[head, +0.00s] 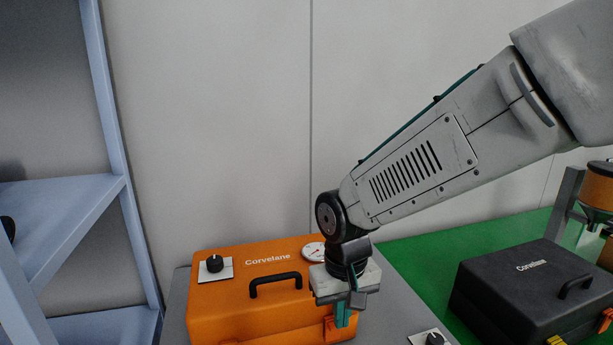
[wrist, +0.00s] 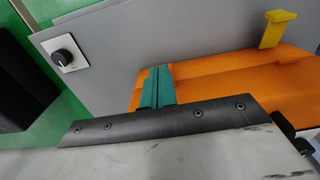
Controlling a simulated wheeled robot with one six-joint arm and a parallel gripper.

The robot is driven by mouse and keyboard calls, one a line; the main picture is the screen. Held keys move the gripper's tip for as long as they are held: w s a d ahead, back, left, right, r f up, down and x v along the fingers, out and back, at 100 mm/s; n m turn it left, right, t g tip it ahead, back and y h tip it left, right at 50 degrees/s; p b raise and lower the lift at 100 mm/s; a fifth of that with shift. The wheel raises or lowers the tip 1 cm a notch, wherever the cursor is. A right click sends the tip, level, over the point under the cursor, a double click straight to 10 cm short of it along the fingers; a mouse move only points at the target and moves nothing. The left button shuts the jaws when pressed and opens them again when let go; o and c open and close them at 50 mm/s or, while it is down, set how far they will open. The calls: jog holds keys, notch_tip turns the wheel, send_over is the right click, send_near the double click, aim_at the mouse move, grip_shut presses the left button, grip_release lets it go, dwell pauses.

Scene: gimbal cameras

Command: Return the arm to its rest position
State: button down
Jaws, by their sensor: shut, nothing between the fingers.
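My arm reaches in from the upper right in the head view, and my gripper (head: 343,314) points down at its end. The gripper is shut and holds nothing; its teal fingers are together in the wrist view (wrist: 157,88). It is in front of the right part of an orange Corvelane case (head: 235,308), which has a black handle, a knob plate and a round gauge on or behind its top. The orange case also shows in the wrist view (wrist: 225,85). I cannot tell whether the fingers touch the case.
A grey surface (head: 390,300) holds the orange case and a knob plate (head: 432,338). A black Corvelane case (head: 500,285) stands on a green surface (head: 435,250) at right. A blue-grey shelf (head: 70,215) stands at left. A pale wall is behind.

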jog(key=s+d+r+m, duration=0.1)
jog(key=s+d+r, duration=0.2)
jog(key=s+d, duration=0.2)
jog(key=s+d+r+m+t, duration=0.1)
jog(key=s+d+r, duration=0.3)
jog(key=s+d, duration=0.2)
jog(key=s+d+r+m, duration=0.1)
jog(key=s+d+r, duration=0.3)
jog(key=d, duration=0.5)
jog(key=shift+s, duration=1.25)
